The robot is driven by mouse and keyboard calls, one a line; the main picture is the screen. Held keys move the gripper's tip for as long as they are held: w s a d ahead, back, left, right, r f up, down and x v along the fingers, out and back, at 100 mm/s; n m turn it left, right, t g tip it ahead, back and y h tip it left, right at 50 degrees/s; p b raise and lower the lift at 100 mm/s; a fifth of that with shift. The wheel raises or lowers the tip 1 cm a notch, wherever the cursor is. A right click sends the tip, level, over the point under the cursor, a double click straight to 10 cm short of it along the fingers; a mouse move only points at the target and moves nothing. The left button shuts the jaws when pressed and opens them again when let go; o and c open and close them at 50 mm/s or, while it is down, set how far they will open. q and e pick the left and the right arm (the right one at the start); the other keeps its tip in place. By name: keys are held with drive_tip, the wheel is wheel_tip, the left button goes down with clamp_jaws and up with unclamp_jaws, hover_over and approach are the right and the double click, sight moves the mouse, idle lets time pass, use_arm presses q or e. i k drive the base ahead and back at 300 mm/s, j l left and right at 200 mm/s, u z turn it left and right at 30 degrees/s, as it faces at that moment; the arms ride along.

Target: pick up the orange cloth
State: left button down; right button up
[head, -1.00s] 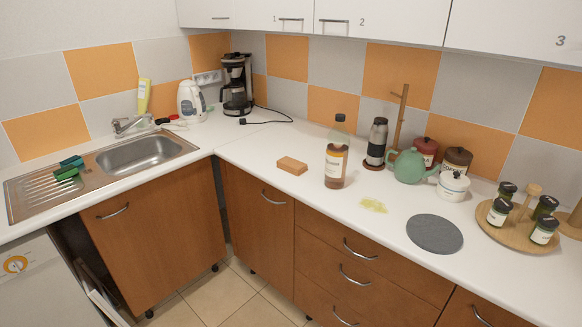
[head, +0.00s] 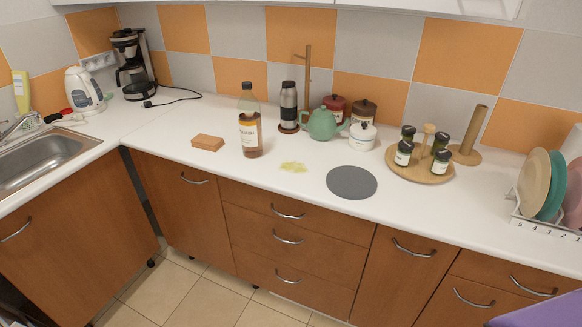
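A small flat orange-brown block (head: 207,142) lies on the white counter (head: 185,170), left of the bottle. It is the only loose orange item in view and may be the orange cloth, folded; I cannot tell its material for sure. Nothing covers it. Neither of my grippers is in view.
A tall bottle (head: 250,132) stands just right of the block. A yellow smear (head: 293,167) and a grey round mat (head: 352,182) lie further right. A flask (head: 289,107), green teapot (head: 320,125), spice tray (head: 420,174) and plate rack (head: 545,229) follow. The counter left of the block is clear.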

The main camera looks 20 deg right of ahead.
sight(207, 143)
drive_tip(key=i+j, duration=0.15)
drive_tip(key=i, duration=0.15)
drive_tip(key=i+j, duration=0.2)
drive_tip(key=i+j+z, duration=0.25)
drive_tip(key=i+z, duration=0.15)
drive_tip(key=i+j+z, duration=0.4)
drive_tip(key=k, duration=0.05)
